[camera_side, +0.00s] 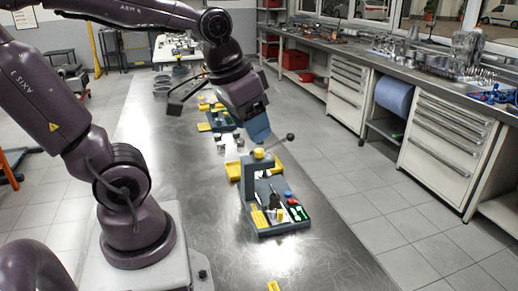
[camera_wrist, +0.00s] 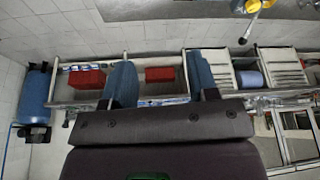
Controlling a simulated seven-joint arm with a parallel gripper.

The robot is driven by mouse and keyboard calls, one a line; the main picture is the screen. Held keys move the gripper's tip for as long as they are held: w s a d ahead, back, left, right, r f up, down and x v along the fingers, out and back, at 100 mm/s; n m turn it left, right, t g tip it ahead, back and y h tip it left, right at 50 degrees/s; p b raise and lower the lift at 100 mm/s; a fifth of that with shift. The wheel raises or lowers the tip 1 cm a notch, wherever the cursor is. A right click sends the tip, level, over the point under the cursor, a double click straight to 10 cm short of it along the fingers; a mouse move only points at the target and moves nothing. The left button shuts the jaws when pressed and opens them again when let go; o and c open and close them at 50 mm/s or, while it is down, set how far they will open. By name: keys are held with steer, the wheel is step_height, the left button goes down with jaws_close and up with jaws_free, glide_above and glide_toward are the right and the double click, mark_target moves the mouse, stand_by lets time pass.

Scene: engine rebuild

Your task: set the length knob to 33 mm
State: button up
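A grey bench fixture (camera_side: 249,185) with an upright column stands on the steel table in the side view. It has a yellow knob (camera_side: 259,153) on top and a lever with a dark ball end (camera_side: 290,137). Its base carries yellow, red, green and black small parts. I cannot tell which is the length knob, and no millimetre scale is readable. My gripper (camera_side: 258,132) is just above the yellow knob, seemingly apart from it. In the wrist view my gripper (camera_wrist: 161,78) shows two blue fingers spread wide with nothing between them. The yellow knob (camera_wrist: 252,6) shows at the top right edge there.
A small yellow piece (camera_side: 273,286) lies at the front. The right-hand workbench (camera_side: 440,85) is separated by an aisle. The table's front is mostly clear.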

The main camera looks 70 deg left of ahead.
steer(key=w+a+f+n+g, duration=0.1)
steer(key=w+a, duration=0.1)
steer(key=a, duration=0.3)
steer(key=w+a+f+g, duration=0.2)
steer(key=w+a, duration=0.1)
steer(key=a, duration=0.2)
steer(key=m+g, duration=0.1)
steer(key=m, duration=0.3)
glide_toward(259, 150)
steer(key=shift+h, duration=0.4)
steer(key=f, duration=0.9)
steer(key=shift+a+f, duration=0.2)
steer(key=shift+a, duration=0.1)
steer(key=c, duration=0.9)
